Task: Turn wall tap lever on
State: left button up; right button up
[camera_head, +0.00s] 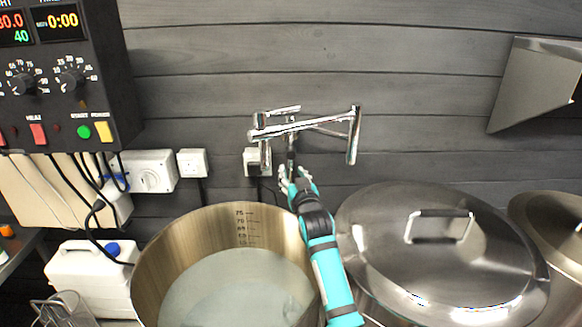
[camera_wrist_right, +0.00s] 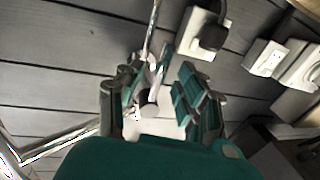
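The chrome wall tap (camera_head: 305,126) is fixed to the dark plank wall above the pots. A thin lever (camera_head: 291,148) hangs at its body, just above my right gripper (camera_head: 291,176). In the right wrist view my right gripper (camera_wrist_right: 158,92) is open, with its fingers spread on either side of a slim metal lever (camera_wrist_right: 154,82). The lever stands in the gap between them, and I cannot tell whether either finger touches it. My left gripper is not in view.
An open steel pot (camera_head: 170,240) of liquid stands left of my right arm. A lidded pot (camera_head: 380,240) stands close on its right. Wall sockets (camera_head: 192,162) and a control box (camera_head: 110,85) are at the left. A white canister (camera_head: 85,275) stands below.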

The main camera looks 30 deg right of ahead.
jog(key=shift+x, duration=1.1)
grip_shut()
jog(key=shift+w+f, duration=0.1)
jog(key=shift+f, duration=0.1)
